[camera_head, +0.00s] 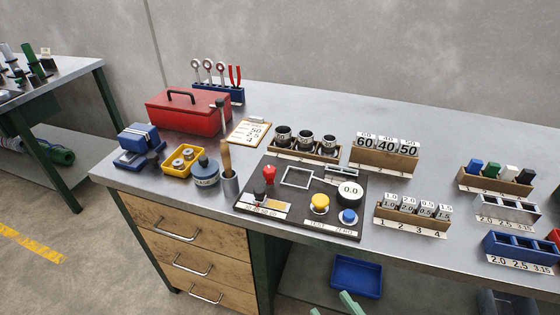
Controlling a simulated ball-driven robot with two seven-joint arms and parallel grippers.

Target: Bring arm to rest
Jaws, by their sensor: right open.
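My right gripper (334,307) shows only as pale green fingertips at the bottom edge, right of the middle. The two tips stand apart, so it is open, with nothing seen between them. It appears in front of the workbench (420,110), below the black control panel (300,225) and just under the blue bin (356,276). The rest of this arm is cut off by the frame. My left gripper is not in view.
The bench holds a red toolbox (188,112), a yellow tray (169,169), a dark blue-grey bottle (205,172), wooden weight racks (384,158) and a blue slotted block (521,250). Wooden drawers (185,245) are below left. Floor at the left front is free.

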